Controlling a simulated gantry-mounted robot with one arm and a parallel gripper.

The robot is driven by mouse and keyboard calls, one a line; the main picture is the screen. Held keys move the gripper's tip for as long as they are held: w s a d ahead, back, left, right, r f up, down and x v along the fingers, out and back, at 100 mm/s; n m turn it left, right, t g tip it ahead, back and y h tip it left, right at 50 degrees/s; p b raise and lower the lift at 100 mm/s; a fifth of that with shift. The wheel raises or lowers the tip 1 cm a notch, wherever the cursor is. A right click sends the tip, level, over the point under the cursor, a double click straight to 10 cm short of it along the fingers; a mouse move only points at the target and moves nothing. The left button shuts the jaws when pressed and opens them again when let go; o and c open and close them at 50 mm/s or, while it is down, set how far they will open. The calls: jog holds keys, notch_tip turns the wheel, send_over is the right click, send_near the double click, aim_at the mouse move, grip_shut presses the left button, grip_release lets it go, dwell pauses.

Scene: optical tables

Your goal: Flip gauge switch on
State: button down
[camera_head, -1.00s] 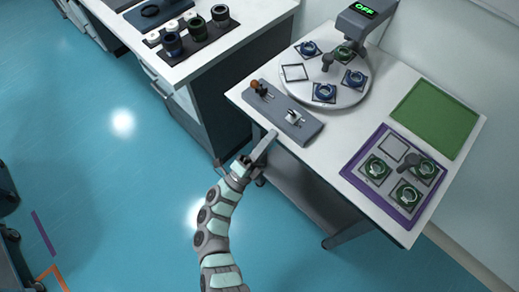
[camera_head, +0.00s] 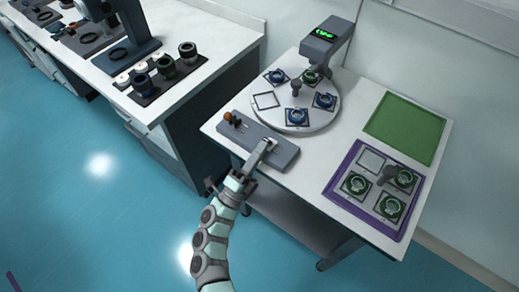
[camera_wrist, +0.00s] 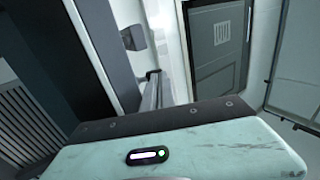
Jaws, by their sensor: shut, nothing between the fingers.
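A gauge with a green-lit display (camera_head: 322,33) stands on a grey arm over a round white turntable (camera_head: 320,119). The lettering on the display is too blurred to read now. A grey switch box (camera_head: 284,155) lies along the table's left edge. A lever with an orange knob (camera_head: 228,116) stands at its left end. My gripper (camera_head: 266,145) is shut and empty, its tip at the silver switch on the box's right half. The tip hides most of that switch, so I cannot tell contact or the switch's position. In the wrist view my palm (camera_wrist: 180,145) fills the bottom.
Round parts in square holders sit on the turntable. A purple tray (camera_head: 327,191) with similar parts and an empty frame lies at the front right, beside a green mat (camera_head: 405,127). A white counter (camera_head: 218,50) with dark cylinders stands at the left.

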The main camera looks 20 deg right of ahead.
aim_at(264, 139)
jog(key=shift+r+y+p, duration=0.25)
jog(key=shift+y+p, duration=0.25)
jog(key=shift+p, duration=0.05)
jog(key=shift+d+r+g+y+p, duration=0.2)
jog(key=shift+r+g+y+p, duration=0.25)
jog(key=shift+p, duration=0.6)
jog(key=y+p, duration=0.1)
jog(key=p, duration=0.1)
jog(key=r+g+p, duration=0.1)
jog(key=p, duration=0.1)
jog(key=shift+d+r+y+p, duration=0.2)
jog(key=shift+d+y+p, duration=0.05)
jog(key=shift+y+p, duration=0.1)
jog(key=p, duration=0.1)
jog(key=g+y+p, duration=0.1)
jog(key=shift+w+d+r+y+p, duration=0.25)
jog(key=shift+y+p, duration=0.05)
jog(key=shift+p, duration=0.1)
jog(key=shift+w+d+g+y+p, duration=0.1)
jog(key=shift+d+g+y+p, duration=0.2)
jog(key=shift+y+p, duration=0.4)
jog(key=shift+w+a+p, duration=0.1)
jog(key=shift+w+p, duration=0.05)
jog(key=shift+p, duration=0.2)
jog(key=shift+f, duration=0.2)
jog(key=s+a+r+p, duration=0.1)
jog(key=s+a+r, duration=0.5)
jog(key=a, duration=0.4)
jog(key=shift+a+r+p, duration=0.3)
jog(key=shift+r, duration=0.2)
